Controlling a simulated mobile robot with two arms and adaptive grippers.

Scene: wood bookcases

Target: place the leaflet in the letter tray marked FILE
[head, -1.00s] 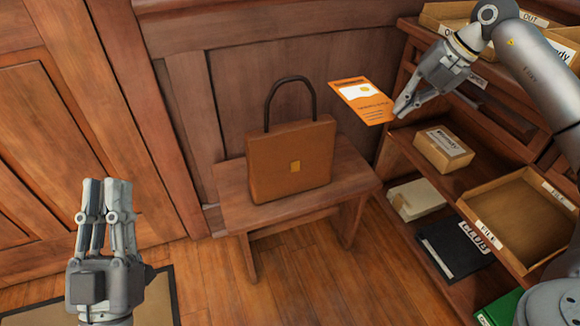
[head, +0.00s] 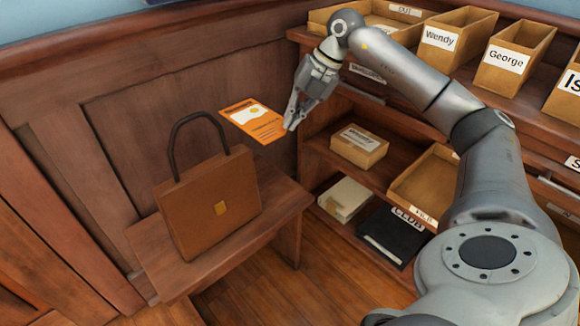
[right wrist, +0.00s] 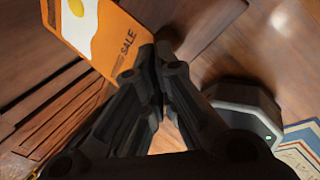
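The orange leaflet (head: 252,120) with a white patch hangs in the air beside the bookcase, right of and above the brown handbag. My right gripper (head: 291,124) is shut on its right edge. In the right wrist view the leaflet (right wrist: 98,38) shows an egg picture and the word SALE, with the closed fingertips (right wrist: 155,55) at its edge. The letter tray marked FILE (head: 425,216) sits on a lower shelf at the right, its label on the front; my right arm hides its right part. My left gripper is out of view.
A brown handbag (head: 210,206) stands on a small wooden bench (head: 165,272). The bookcase holds a cardboard box (head: 359,146), a white box (head: 344,199) and a black binder (head: 391,236). Trays marked OUT (head: 403,10), Wendy (head: 452,37) and George (head: 513,56) stand on top.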

